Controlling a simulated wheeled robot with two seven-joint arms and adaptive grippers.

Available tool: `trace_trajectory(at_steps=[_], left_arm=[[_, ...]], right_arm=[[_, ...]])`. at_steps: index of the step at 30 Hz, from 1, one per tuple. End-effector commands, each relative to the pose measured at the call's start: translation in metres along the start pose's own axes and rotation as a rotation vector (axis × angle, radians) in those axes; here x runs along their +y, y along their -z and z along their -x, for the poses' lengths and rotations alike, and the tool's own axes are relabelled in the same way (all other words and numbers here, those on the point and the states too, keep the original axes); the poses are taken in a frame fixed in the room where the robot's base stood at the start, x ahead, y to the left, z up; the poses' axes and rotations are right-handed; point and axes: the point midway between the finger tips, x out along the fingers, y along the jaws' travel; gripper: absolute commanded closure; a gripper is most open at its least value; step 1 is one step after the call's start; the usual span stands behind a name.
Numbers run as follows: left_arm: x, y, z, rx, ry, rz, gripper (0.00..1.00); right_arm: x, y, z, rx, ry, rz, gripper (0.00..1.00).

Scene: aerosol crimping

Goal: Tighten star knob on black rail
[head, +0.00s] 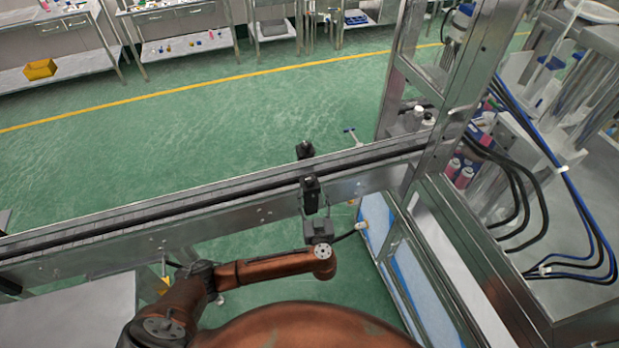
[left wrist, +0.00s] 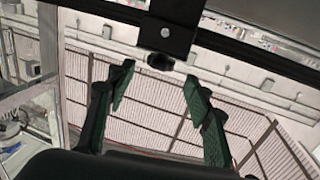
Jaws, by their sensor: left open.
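A black clamp block (head: 310,187) is mounted on the near side of the conveyor's black rail (head: 230,199). In the left wrist view the block (left wrist: 174,32) hangs from above, with the dark star knob (left wrist: 160,62) at its lower end. My left gripper (head: 316,210) is just below the block in the head view. In the left wrist view its green-padded fingers (left wrist: 158,80) are open and apart, with the knob near the gap between their tips. I cannot tell whether they touch it. The knob is not clear in the head view. My right gripper is not in view.
A second black clamp (head: 305,150) stands on the conveyor's far side. A metal machine frame (head: 458,95) with hoses rises at the right. A blue-panelled frame (head: 392,262) is right of my left arm. Beyond the conveyor, green floor (head: 230,110) is clear.

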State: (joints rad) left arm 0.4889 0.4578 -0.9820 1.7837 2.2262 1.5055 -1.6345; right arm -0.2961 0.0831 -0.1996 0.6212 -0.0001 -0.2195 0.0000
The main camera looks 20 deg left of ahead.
Motion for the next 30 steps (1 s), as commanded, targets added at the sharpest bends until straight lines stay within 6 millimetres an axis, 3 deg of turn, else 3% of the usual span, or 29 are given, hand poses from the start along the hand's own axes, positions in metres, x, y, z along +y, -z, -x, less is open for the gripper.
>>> trace_trajectory(at_steps=[9,15,26,30], left_arm=[[-0.002,0.002,-0.048,0.004,0.006,-0.003,0.53],[-0.001,0.001,-0.069,0.001,0.004,-0.001,0.53],[-0.001,0.000,-0.074,0.000,0.003,0.001,0.53],[-0.001,0.000,-0.074,0.000,0.003,0.001,0.62]], right_arm=[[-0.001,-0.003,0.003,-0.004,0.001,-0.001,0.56],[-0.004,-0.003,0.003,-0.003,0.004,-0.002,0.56],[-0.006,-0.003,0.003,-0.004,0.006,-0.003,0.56],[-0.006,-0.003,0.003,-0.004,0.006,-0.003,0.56]])
